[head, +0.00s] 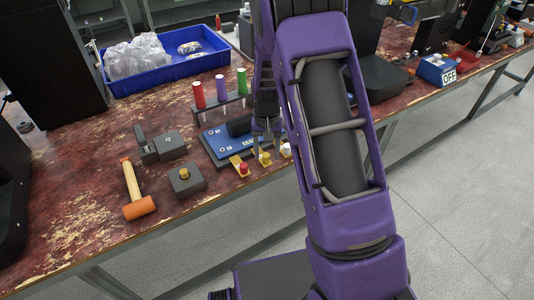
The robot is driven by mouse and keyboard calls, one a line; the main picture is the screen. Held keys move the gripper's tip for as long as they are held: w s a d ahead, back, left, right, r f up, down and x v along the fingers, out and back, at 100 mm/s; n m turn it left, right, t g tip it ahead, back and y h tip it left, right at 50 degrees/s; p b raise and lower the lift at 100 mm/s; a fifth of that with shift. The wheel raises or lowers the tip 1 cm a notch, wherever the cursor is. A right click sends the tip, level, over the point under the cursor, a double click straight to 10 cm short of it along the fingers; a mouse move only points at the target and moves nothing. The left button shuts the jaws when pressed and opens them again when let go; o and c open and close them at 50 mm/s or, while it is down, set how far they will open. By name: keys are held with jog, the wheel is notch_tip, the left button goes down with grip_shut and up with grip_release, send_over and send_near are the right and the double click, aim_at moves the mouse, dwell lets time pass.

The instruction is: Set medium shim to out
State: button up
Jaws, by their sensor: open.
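Three small brass-coloured tabs with knobs stick out at the front edge of a blue plate fixture (214,143). The left tab has a red knob (243,168), the middle one a yellow knob (265,158), and the right one a white knob (286,149). I cannot read which is the medium shim. My gripper (265,150) is open and points down, with its fingers close around or just above the yellow knob. I cannot tell whether they touch it. My gripper and arm hide part of the plate and the dark cylinder on it.
A rack with red, purple and green cylinders (221,88) stands behind the plate. To the left are a block with a brass knob (186,181), a dark clamp block (160,148) and an orange mallet (138,206). A blue tray (165,75) with plastic bags lies behind.

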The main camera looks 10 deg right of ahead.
aim_at(267, 156)
notch_tip(267, 156, up, 17)
jog(key=p, duration=0.2)
jog(key=shift+f, duration=0.2)
